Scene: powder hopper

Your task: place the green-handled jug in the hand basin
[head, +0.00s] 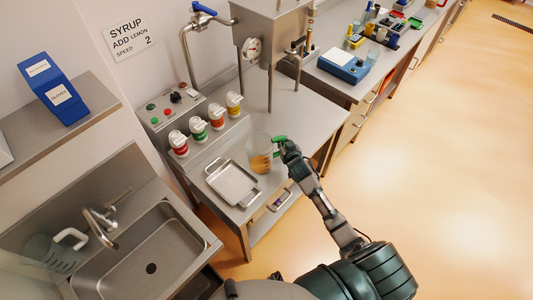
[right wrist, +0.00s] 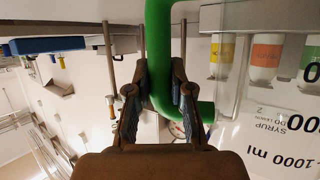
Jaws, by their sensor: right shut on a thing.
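The green-handled jug (head: 261,155) is clear, with amber liquid in its lower part, at the front of the steel bench below the hopper. My right gripper (head: 284,147) is at its green handle. In the right wrist view the fingers (right wrist: 160,100) are closed around the green handle (right wrist: 158,50), and the jug's marked clear wall (right wrist: 290,125) shows at the right. I cannot tell whether the jug touches the bench. The hand basin (head: 137,262) is a steel sink at the lower left with a tap (head: 102,222). My left gripper is not in view.
A clear jug with a white handle (head: 52,251) stands left of the basin. A steel tray (head: 232,182) lies between the green-handled jug and the basin. Several capped bottles (head: 197,128) line the bench back. The hopper (head: 272,32) stands above. Open floor lies right.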

